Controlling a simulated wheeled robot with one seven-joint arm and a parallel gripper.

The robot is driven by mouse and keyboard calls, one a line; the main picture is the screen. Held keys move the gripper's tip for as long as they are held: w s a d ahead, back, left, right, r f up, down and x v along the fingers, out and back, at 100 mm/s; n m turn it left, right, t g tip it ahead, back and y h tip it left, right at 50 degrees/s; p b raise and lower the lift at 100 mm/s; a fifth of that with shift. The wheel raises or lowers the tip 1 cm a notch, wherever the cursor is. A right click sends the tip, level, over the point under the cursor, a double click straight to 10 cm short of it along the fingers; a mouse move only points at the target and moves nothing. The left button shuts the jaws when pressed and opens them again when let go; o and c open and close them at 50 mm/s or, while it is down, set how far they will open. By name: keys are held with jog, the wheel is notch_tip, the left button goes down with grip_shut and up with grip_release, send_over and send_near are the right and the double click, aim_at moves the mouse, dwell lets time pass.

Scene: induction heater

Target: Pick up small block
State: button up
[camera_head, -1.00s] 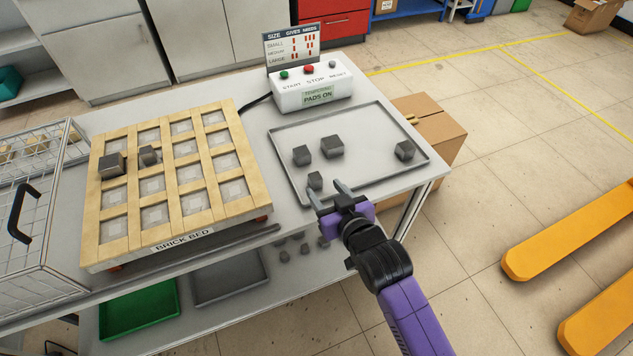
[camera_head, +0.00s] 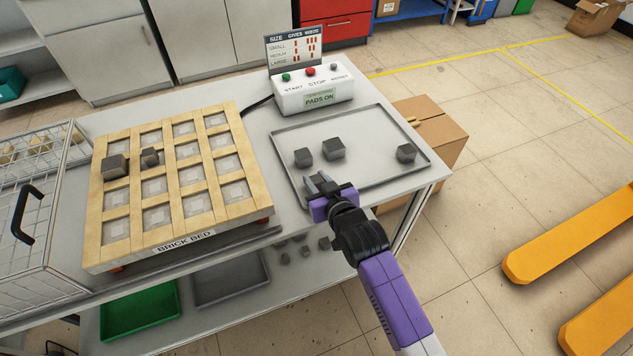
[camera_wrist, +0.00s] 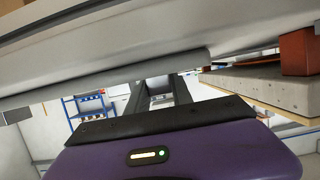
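My gripper (camera_head: 319,183) is at the near edge of the grey tray (camera_head: 350,186), low over it. The small block seen there earlier is now covered by the fingers or lies between them; I cannot tell whether they grip it. In the wrist view the dark fingers (camera_wrist: 155,95) stand apart, with something pale grey between them that I cannot identify.
The wooden brick bed (camera_head: 205,220) stands left of the tray and holds a larger block (camera_head: 115,166) and a smaller block (camera_head: 150,157). A control box (camera_head: 314,95) with buttons stands behind the tray. A wire basket (camera_head: 40,235) is at far left.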

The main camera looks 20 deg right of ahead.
grip_shut()
jog(key=shift+r, duration=0.1)
